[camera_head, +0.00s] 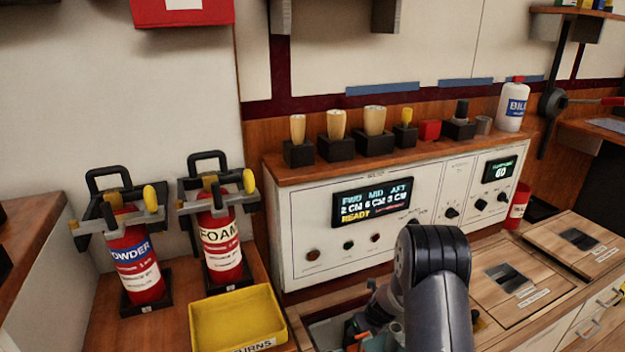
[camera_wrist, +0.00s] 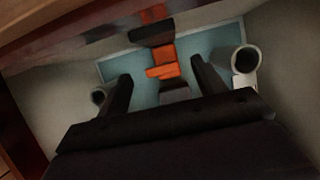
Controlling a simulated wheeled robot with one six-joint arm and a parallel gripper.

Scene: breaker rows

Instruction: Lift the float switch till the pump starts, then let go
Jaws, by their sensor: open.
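An orange piece, probably the float switch (camera_wrist: 163,60), sits in the wrist view with dark parts above and below it, over a blue-grey floor. My gripper (camera_wrist: 161,70) is open, one dark finger on each side of it with gaps visible. I cannot tell how far below the fingertips it lies. In the head view my arm hides most of the open hatch, and a small orange patch (camera_head: 354,331) shows beside it. The white panel's display (camera_head: 372,201) reads FWD 2 CM, MID 6 CM, AFT 3 CM and READY.
Pale pipe ends (camera_wrist: 246,59) stand at both sides of the well, close to my fingers. Closed wooden hatches (camera_head: 508,285) lie to the right. A yellow tray (camera_head: 237,318) and red extinguishers (camera_head: 134,255) stand left. The white panel (camera_head: 300,235) rises behind.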

